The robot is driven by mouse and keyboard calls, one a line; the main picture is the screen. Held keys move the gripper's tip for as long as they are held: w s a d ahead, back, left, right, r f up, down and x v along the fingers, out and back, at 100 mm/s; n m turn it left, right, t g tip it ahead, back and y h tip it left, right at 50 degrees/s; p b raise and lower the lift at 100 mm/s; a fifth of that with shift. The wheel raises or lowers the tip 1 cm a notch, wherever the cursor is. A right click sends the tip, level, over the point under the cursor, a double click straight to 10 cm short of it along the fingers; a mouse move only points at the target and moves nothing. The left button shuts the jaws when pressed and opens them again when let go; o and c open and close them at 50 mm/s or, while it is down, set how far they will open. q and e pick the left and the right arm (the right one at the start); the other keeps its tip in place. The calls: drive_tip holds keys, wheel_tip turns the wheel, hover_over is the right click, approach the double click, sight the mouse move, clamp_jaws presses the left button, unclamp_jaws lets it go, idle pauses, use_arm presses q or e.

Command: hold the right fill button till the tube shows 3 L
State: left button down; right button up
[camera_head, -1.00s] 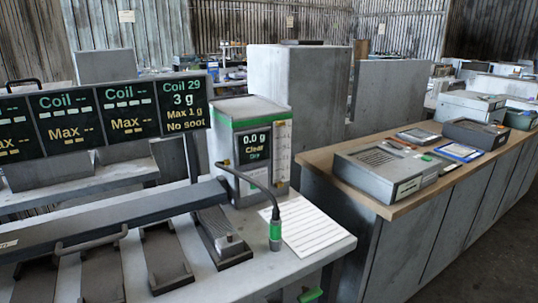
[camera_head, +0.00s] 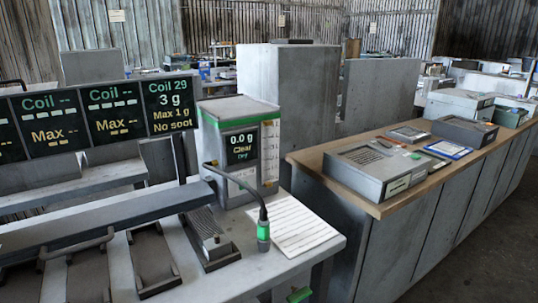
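No fill button marked as such can be made out. A grey and green machine (camera_head: 238,135) stands on the left bench with a dark display reading 0.0 g. A pale upright scale strip (camera_head: 270,152) is on its right side; I cannot tell whether it is the tube, and its marks are too small to read. A thin dark hose ends in a green-banded nozzle (camera_head: 263,232) in front of the machine. Neither of my grippers is in view.
Dark panels (camera_head: 117,117) at left read Coil, one showing Coil 29, 3 g, Max 1 g, No soot. A printed sheet (camera_head: 292,226) lies by the nozzle. A wood-topped counter (camera_head: 380,208) at right holds a grey box (camera_head: 375,170). Open floor (camera_head: 490,240) lies at far right.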

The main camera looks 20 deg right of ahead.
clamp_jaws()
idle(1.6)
